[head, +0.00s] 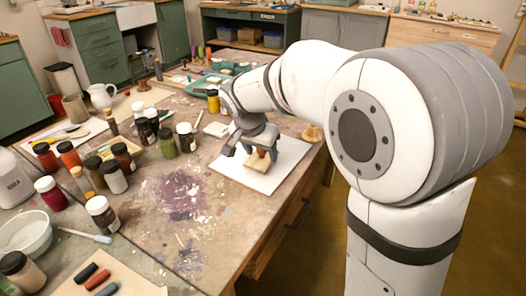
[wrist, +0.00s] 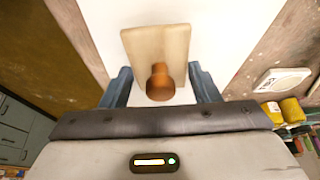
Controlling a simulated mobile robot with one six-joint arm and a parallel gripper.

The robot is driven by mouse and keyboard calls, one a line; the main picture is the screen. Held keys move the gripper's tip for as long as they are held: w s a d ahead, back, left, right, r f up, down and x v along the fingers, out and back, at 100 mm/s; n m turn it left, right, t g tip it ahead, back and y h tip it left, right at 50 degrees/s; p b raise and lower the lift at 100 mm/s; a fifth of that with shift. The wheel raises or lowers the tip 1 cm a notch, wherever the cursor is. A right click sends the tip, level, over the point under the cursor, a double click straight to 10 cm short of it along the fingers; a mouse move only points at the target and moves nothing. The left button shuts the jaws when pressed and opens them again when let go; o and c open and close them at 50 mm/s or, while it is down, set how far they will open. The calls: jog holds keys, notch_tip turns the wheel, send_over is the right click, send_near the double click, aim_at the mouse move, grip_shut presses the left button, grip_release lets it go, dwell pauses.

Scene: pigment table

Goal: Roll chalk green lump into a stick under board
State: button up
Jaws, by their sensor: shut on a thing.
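The board is a pale wooden block (head: 257,170) with a round brown knob, lying over the white sheet (head: 288,158) near the table's right edge. In the wrist view the board (wrist: 140,45) and its knob (wrist: 160,83) are in front of me. My gripper (head: 258,150) is over the board, shut on it by the knob; in the wrist view my gripper's blue-grey fingers (wrist: 162,88) stand either side of the knob. I see no chalk green lump; the board and my gripper hide part of the sheet.
A yellow jar (head: 213,101) stands behind. A wooden knobbed thing (head: 312,133) is at the right edge. Stained bare table (head: 185,200) lies in front.

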jog(key=shift+r+p, duration=2.35)
jog(key=shift+r, duration=1.4)
jog(key=shift+o, duration=1.1)
jog(key=shift+c, duration=1.1)
jog(key=shift+m+h, duration=0.3)
jog(key=shift+m, duration=0.5)
jog(key=f+b, duration=0.6)
jog(key=f, duration=0.1)
jog(key=shift+s, duration=0.25)
jog(key=shift+d+f+b, duration=0.1)
jog(key=shift+f+b, duration=0.45)
jog(key=shift+d, duration=0.1)
